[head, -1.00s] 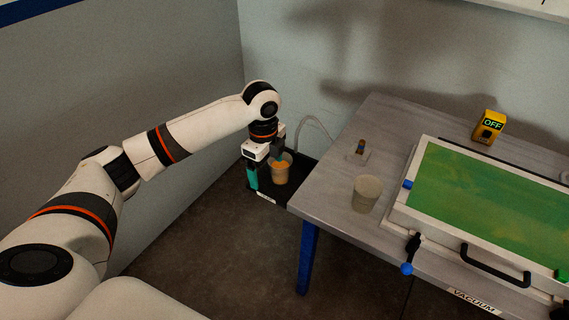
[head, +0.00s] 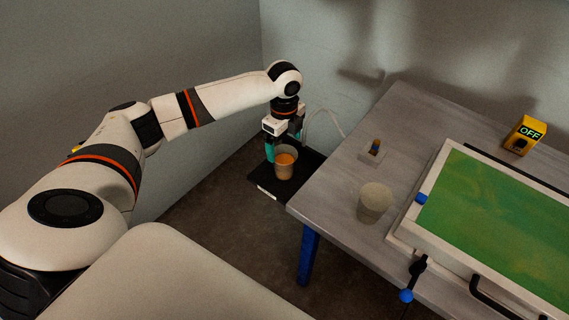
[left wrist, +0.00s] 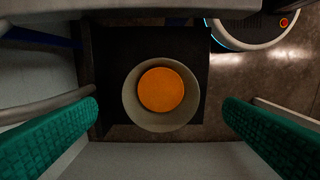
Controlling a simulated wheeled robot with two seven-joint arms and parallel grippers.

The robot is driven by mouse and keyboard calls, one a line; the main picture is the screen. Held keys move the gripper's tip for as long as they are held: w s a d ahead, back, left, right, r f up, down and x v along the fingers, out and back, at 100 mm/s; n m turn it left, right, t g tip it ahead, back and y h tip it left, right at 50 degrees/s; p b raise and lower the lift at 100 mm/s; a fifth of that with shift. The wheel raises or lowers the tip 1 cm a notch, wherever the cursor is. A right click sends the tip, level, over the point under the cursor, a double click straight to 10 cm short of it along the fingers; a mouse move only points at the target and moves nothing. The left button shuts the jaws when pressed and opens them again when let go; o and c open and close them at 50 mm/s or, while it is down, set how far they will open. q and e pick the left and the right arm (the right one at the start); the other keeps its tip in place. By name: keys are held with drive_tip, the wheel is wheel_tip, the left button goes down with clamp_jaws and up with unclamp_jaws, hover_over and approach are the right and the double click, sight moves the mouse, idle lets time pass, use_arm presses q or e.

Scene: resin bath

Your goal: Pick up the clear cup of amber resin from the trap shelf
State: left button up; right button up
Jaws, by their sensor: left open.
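The clear cup (head: 285,168) holds amber resin and stands upright on the black trap shelf (head: 312,160), low beside the table. It also shows from above in the left wrist view (left wrist: 130,100), with the orange resin as a disc inside its pale rim. My left gripper (head: 284,147) is open and points down at the cup. In the left wrist view its two teal fingers lie on either side of the cup, with a gap on both sides. How far the fingertips reach down beside the cup is hard to tell. My right gripper is out of view.
The grey table (head: 330,195) with a blue leg stands just right of the shelf. On it are an empty-looking cup (head: 374,203), a small block-like item (head: 373,151), a yellow OFF box (head: 524,135) and a green-topped framed bath (head: 500,220). A wall is close behind and left.

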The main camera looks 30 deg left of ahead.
sight(284, 155)
use_arm(q)
wheel_tip(284, 155, down, 4)
drive_tip(key=shift+s+f, duration=0.1)
drive_tip(key=shift+f, duration=0.55)
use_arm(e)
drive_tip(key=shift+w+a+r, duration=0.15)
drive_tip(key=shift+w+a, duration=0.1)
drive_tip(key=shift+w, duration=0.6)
